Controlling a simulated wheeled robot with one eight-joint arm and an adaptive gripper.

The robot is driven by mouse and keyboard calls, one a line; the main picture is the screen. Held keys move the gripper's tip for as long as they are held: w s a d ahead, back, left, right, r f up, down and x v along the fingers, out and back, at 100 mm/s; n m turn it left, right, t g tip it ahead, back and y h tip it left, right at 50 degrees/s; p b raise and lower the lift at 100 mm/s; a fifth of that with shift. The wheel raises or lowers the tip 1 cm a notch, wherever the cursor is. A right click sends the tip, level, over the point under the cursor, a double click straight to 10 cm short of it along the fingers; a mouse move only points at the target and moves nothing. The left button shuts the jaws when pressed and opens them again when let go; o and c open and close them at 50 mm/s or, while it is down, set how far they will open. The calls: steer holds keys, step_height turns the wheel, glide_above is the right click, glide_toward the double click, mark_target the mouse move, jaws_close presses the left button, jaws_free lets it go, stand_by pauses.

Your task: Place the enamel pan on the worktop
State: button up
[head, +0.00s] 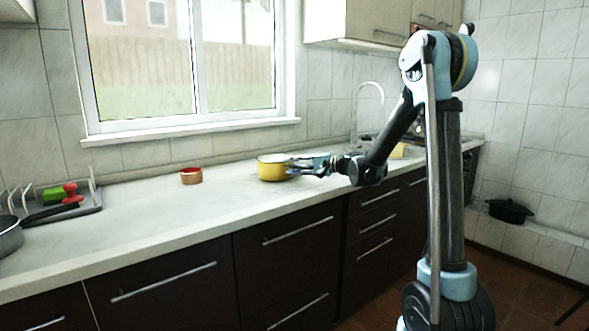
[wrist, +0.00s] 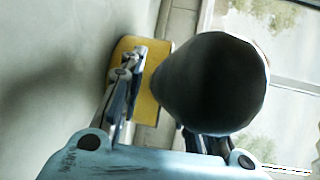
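The enamel pan (head: 271,171) is yellow with a pale inside and sits upright at the worktop (head: 130,226); I cannot tell whether its base touches. In the wrist view its yellow side (wrist: 155,107) shows beyond the fingers. A large dark rounded shape (wrist: 210,85), seemingly the pan's handle, points at the wrist camera. My gripper (head: 296,167) reaches in from the right at the pan's handle side. In the wrist view the left finger lies beside the dark shape, which hides the right fingertip. I cannot tell whether the fingers grip the handle.
A small reddish-brown pot (head: 191,177) stands left of the pan. A rack (head: 88,208) with green and red items and a grey pan (head: 10,238) are at far left. A tap (head: 369,86) rises behind my arm. A black pot (head: 510,210) sits at right. The front worktop is clear.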

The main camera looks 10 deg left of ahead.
steer(key=shift+r, duration=0.1)
steer(key=d, duration=0.4)
steer(key=s+d+r, duration=0.1)
steer(key=d, duration=0.6)
steer(key=shift+s+d+r, duration=0.25)
steer(key=shift+s+d, duration=0.15)
